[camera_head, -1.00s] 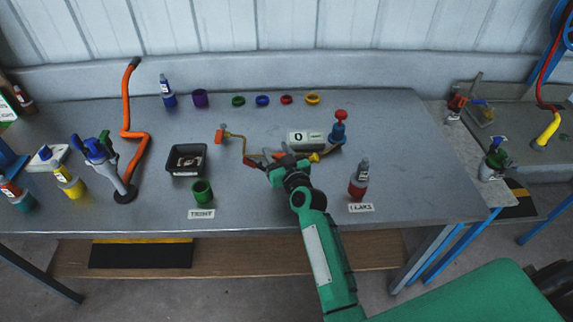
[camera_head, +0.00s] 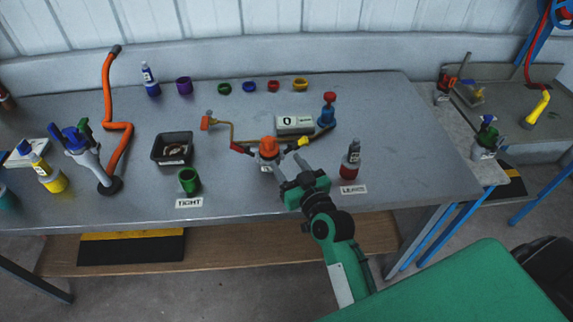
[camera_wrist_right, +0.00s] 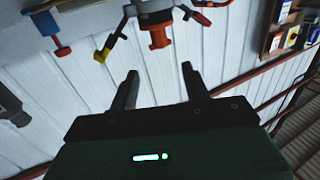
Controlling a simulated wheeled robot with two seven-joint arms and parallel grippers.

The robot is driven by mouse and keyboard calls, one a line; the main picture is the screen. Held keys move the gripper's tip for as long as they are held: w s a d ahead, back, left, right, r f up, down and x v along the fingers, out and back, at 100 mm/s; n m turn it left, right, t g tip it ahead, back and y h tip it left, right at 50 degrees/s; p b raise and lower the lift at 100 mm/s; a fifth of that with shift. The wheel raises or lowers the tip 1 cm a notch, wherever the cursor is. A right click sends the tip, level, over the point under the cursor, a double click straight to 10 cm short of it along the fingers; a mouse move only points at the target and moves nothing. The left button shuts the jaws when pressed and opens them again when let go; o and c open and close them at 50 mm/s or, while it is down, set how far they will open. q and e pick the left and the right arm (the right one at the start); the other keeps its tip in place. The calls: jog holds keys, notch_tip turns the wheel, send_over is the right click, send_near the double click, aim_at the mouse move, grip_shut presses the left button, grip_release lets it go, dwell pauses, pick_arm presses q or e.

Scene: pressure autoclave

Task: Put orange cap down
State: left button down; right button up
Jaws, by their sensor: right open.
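The orange cap (camera_head: 268,145) sits upright on top of a grey valve body (camera_head: 268,161) with red and yellow handles, in the middle of the table. In the right wrist view the orange cap (camera_wrist_right: 159,38) appears upside down, beyond my fingertips. My right gripper (camera_head: 291,167) is open and empty, just in front of and to the right of the valve, apart from the cap. Its two fingers (camera_wrist_right: 160,72) show spread with nothing between them. My left gripper is out of view.
A blue fitting with a red top (camera_head: 329,108) and a gauge box (camera_head: 295,124) stand behind. A red bottle (camera_head: 350,160) is at right. A green cup (camera_head: 189,181) and black tray (camera_head: 172,148) are at left. Several coloured rings line the back.

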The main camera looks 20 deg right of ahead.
aim_at(270, 144)
jog(key=w+m+p, duration=0.2)
jog(key=m+p, duration=0.1)
jog(key=m, duration=0.9)
jog(key=w+m+p, duration=0.2)
jog(key=m+p, duration=0.2)
jog(key=m, duration=0.8)
jog(key=w+a+m+p, duration=0.1)
jog(key=w+m+p, duration=0.1)
jog(key=m, duration=1)
jog(key=shift+p, duration=0.7)
jog(key=shift+w+a+f+p, duration=0.15)
jog(key=shift+w+p, duration=0.1)
jog(key=shift+w, duration=0.7)
jog(key=shift+w+f+p, duration=0.2)
jog(key=shift+w+p, duration=0.05)
jog(key=shift+w, duration=0.65)
jog(key=shift+w+a+f+p, duration=0.15)
jog(key=shift+w+p, duration=0.1)
jog(key=shift+w, duration=0.7)
